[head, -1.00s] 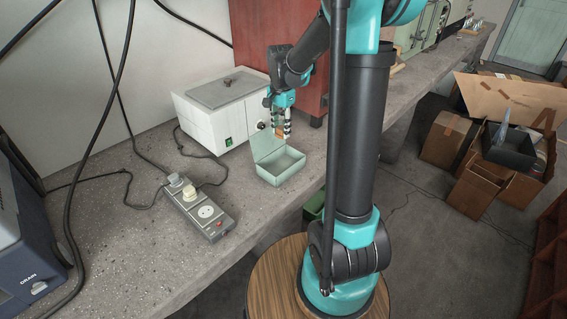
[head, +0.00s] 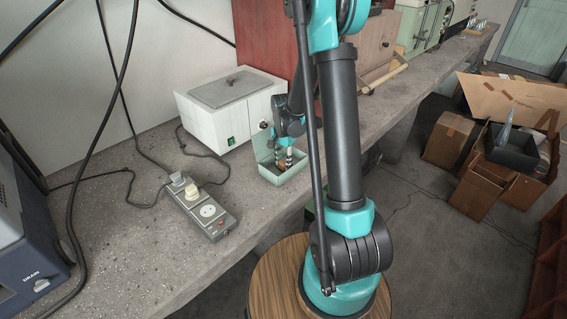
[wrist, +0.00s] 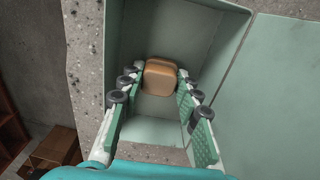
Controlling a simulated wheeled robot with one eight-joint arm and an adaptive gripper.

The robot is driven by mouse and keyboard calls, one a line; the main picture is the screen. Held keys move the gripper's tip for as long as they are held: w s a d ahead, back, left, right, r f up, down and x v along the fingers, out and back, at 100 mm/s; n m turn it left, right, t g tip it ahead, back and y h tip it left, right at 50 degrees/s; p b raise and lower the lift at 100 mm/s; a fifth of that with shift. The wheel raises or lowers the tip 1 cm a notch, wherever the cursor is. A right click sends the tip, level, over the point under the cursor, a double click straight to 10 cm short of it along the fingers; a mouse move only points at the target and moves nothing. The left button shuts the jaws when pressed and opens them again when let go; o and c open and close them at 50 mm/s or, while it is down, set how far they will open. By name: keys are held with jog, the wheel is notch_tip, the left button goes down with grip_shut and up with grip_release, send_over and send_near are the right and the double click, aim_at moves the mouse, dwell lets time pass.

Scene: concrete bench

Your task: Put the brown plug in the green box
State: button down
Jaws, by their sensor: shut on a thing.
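The brown plug (wrist: 160,77) is a rounded tan-brown block, seen between my fingertips in the wrist view. My gripper (wrist: 157,80) is shut on it, with one finger on each side. The green box (head: 287,179) stands open on the bench, its lid raised on the left. It also fills much of the wrist view (wrist: 205,33). In the head view my gripper (head: 284,162) reaches down inside the box. The plug is within the box walls; I cannot tell whether it touches the floor.
A white appliance (head: 213,122) stands just behind the box. A grey power strip (head: 206,209) with plugs in it lies to the left, with black cables around it. A red-brown cabinet (head: 262,45) is behind. The bench's front edge is close to the box.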

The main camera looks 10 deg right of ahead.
aim_at(284, 162)
jog(key=shift+f, duration=0.3)
jog(key=c, duration=1.1)
grip_release()
jog(key=shift+r, duration=0.1)
notch_tip(284, 162, up, 12)
jog(key=s+d+f+n+t, duration=0.1)
jog(key=s+n, duration=0.4)
jog(key=s, duration=0.6)
jog(key=s+d+f+n+t, duration=0.1)
jog(key=s+d+n+t, duration=0.2)
jog(key=s, duration=0.8)
jog(key=n, duration=0.2)
jog(key=shift+d+f+n, duration=0.2)
jog(key=shift+f+n, duration=0.2)
